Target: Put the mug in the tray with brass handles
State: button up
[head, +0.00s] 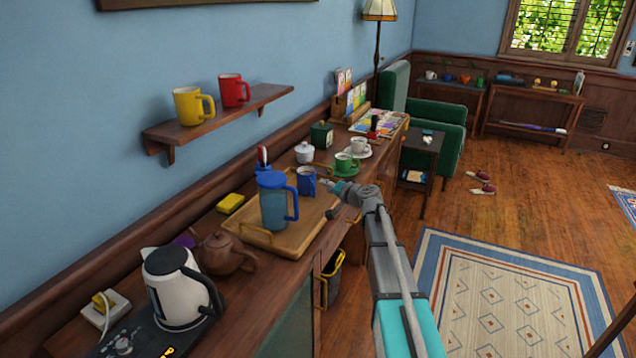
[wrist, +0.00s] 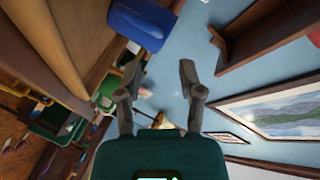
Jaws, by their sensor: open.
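A blue mug (head: 306,182) stands upright at the far end of the wooden tray with brass handles (head: 285,239), apparently inside its rim. A blue lidded pitcher (head: 273,206) stands in the same tray, nearer to me. My gripper (head: 333,185) is just right of the blue mug, near the tray's right edge. In the wrist view my gripper (wrist: 158,80) has its fingers spread, with nothing between them. A blue object, likely the mug (wrist: 140,22), lies above and left of the fingers there. I cannot tell whether a finger touches it.
A yellow mug (head: 193,106) and a red mug (head: 233,90) stand on the wall shelf (head: 218,115). A green cup (head: 345,163) and a white sugar bowl (head: 304,152) are beyond the tray. A teapot (head: 226,252) and a kettle (head: 178,290) stand nearer.

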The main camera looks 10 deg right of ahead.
jog(key=shift+p+v, duration=0.3)
jog(key=shift+v, duration=1.75)
